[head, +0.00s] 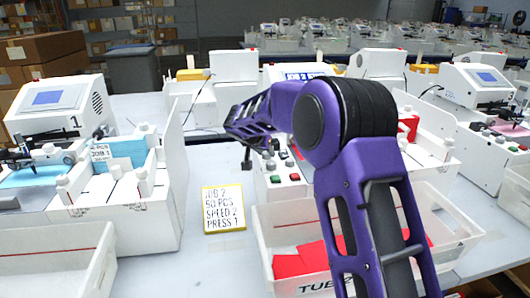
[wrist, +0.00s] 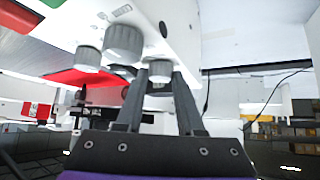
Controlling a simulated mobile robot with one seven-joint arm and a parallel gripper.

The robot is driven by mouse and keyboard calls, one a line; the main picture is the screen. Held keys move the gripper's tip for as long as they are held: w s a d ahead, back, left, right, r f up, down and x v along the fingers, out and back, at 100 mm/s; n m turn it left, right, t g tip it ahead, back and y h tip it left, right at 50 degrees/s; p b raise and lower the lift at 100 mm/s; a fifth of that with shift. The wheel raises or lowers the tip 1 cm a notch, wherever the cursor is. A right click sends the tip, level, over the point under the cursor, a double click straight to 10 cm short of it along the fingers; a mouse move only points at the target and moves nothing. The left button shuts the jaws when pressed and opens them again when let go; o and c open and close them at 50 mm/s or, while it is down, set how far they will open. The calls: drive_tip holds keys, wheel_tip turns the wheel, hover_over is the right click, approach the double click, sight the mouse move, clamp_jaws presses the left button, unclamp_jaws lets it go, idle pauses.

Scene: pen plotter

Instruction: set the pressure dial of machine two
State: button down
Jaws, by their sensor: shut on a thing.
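Machine two (head: 262,188) stands in the middle of the head view, largely hidden behind my purple arm. Its front panel has dark-topped dials (head: 270,164) and red and green buttons. My gripper (wrist: 160,68) is at the panel's left side. In the wrist view its fingers are shut on a small grey knob (wrist: 160,74). A larger grey knob (wrist: 122,42) and another small one (wrist: 88,58) sit to its left. I cannot read the dial markings. A yellow-edged card (head: 224,209) reads "JOB 2, 50 PCS, SPEED 2, PRESS 1".
A white tub (head: 300,287) marked "TUB 2" with red sheets (head: 300,260) stands before machine two. Machine one (head: 60,108) is at the left, with an empty-looking tub (head: 55,245) in front. Another machine (head: 478,85) is at the right. The table around the card is clear.

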drive_tip(key=shift+f+n+b, duration=0.1)
drive_tip(key=shift+n+b, duration=0.2)
drive_tip(key=shift+d+y, duration=0.15)
drive_tip(key=shift+y, duration=0.25)
drive_tip(key=shift+d+n+t+y+b, duration=0.1)
drive_tip(key=shift+n+t+y+b, duration=0.35)
drive_tip(key=shift+n, duration=0.45)
drive_tip(key=shift+d+r+n+y+p, duration=0.1)
drive_tip(key=shift+r+n+y+p, duration=0.3)
drive_tip(key=shift+n+y+p, duration=0.45)
drive_tip(key=n+y+p, duration=0.1)
drive_tip(key=n+p, duration=0.1)
drive_tip(key=p, duration=0.2)
drive_tip(key=shift+d+g+y, duration=0.15)
drive_tip(key=shift+g+y, duration=0.1)
drive_tip(key=shift+y, duration=0.05)
drive_tip(key=shift+f+n+g+y+p, duration=0.15)
drive_tip(key=shift+n+y+p, duration=0.25)
drive_tip(key=shift+n+p, duration=0.2)
drive_tip(key=shift+f+n+g+y+p, duration=0.1)
drive_tip(key=shift+n+g+y+p, duration=0.05)
drive_tip(key=shift+n+y+p, duration=0.4)
drive_tip(key=shift+f+n, duration=0.1)
drive_tip(key=shift+n, duration=0.2)
